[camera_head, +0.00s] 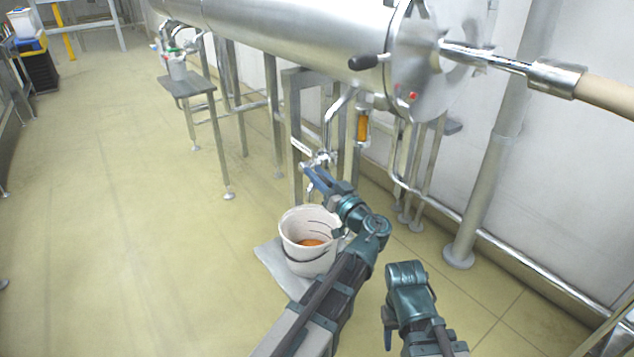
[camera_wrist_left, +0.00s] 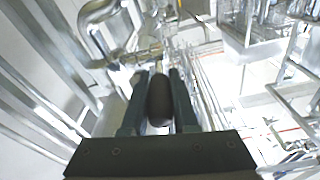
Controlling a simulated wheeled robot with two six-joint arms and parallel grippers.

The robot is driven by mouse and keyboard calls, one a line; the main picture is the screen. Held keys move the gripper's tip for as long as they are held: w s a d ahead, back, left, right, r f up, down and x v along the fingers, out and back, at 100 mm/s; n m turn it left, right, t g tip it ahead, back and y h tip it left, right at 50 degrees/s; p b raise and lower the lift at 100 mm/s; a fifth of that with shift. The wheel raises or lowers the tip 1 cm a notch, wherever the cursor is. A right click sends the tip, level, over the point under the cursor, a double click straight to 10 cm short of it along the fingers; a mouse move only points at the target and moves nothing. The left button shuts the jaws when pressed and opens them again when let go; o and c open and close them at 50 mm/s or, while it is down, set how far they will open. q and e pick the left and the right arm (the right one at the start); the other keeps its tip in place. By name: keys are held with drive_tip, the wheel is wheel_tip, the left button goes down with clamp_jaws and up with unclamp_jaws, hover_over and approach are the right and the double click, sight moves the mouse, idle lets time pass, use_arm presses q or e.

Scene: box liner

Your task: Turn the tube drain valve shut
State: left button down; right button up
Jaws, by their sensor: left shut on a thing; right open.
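The tube drain valve (camera_head: 325,157) sits at the low end of a bent steel pipe under the large steel tube (camera_head: 290,30). My left gripper (camera_head: 312,176) is at the valve. In the left wrist view a dark rounded handle (camera_wrist_left: 160,100) lies between its fingers (camera_wrist_left: 160,92), which are shut on it. The valve's metal body (camera_wrist_left: 148,56) shows just beyond the handle. In the head view the gripper hides most of the handle, so its angle is hard to tell. My right gripper (camera_head: 388,335) is open, low and right of the left arm, away from the valve.
A white bucket (camera_head: 300,262) with orange liquid stands on a grey platform (camera_head: 276,262) below the valve. Steel legs and pipes stand close behind and right. A small table (camera_head: 187,86) with another bucket is further back. The floor at left is clear.

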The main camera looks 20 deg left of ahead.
use_arm(q)
drive_tip(key=shift+f+t+y+b, duration=0.3)
drive_tip(key=shift+t+y+b, duration=0.1)
drive_tip(key=shift+b, duration=0.25)
use_arm(e)
wheel_tip(320, 180, down, 2)
drive_tip(key=shift+f, duration=0.1)
use_arm(q)
drive_tip(key=shift+r, duration=0.1)
drive_tip(key=c, duration=0.7)
unclamp_jaws()
